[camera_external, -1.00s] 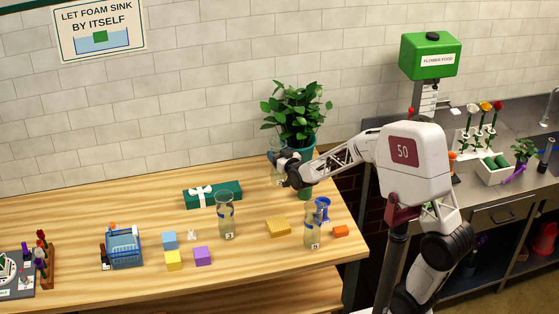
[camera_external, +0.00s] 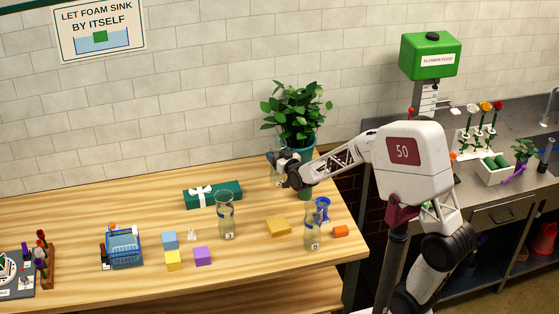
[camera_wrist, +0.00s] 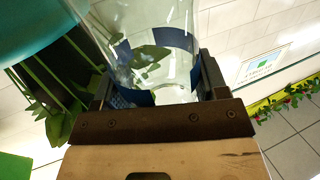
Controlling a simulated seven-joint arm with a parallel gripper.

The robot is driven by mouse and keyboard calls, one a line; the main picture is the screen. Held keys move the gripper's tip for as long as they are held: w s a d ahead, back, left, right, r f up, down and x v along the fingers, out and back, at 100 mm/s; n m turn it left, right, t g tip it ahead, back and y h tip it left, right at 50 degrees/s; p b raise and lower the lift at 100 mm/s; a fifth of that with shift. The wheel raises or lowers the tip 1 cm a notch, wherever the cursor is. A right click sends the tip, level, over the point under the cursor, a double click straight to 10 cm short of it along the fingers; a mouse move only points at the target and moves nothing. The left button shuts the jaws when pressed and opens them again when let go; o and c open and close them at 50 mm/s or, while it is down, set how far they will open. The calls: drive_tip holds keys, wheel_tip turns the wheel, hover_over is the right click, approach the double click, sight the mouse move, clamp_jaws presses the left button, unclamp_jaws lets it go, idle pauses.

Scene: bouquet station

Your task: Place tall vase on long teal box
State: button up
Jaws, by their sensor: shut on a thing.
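My gripper (camera_external: 283,168) is shut on a clear glass vase (camera_external: 276,175) with blue bands. It holds the vase roughly upright at the back right of the table, in front of the leafy plant. In the wrist view the vase (camera_wrist: 158,48) fills the space between the jaws (camera_wrist: 158,85); its lower part is hidden. The long teal box (camera_external: 228,193), tied with a white ribbon and bow, lies on the table to the left of my gripper. Nothing stands on the box.
Two more glass vases (camera_external: 226,222) (camera_external: 312,232) stand nearer the front. A potted plant (camera_external: 298,112) is close behind my gripper. A yellow sponge-like block (camera_external: 278,226), small cubes (camera_external: 202,256) and a blue basket (camera_external: 124,248) lie forward. The table behind the box is clear.

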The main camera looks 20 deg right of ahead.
drive_tip(key=s+a+r+n+g+y, duration=0.2)
drive_tip(key=s+a, duration=0.3)
drive_tip(key=a, duration=0.4)
drive_tip(key=s+a+r+n+g+y, duration=0.2)
drive_tip(key=s+a+r+n+y, duration=0.1)
drive_tip(key=a, duration=0.5)
drive_tip(key=shift+s+a+y, duration=0.4)
drive_tip(key=shift+s+y, duration=0.45)
drive_tip(key=shift+y, duration=0.15)
drive_tip(key=shift+w+r, duration=0.1)
drive_tip(key=w+d+f+x, duration=0.1)
drive_tip(key=x, duration=1.4)
drive_tip(key=shift+w+f, duration=0.35)
drive_tip(key=shift+f, duration=0.05)
drive_tip(key=shift+a, duration=0.15)
drive_tip(key=shift+f, duration=1.9)
drive_tip(key=o, duration=1.7)
drive_tip(key=shift+c, duration=0.2)
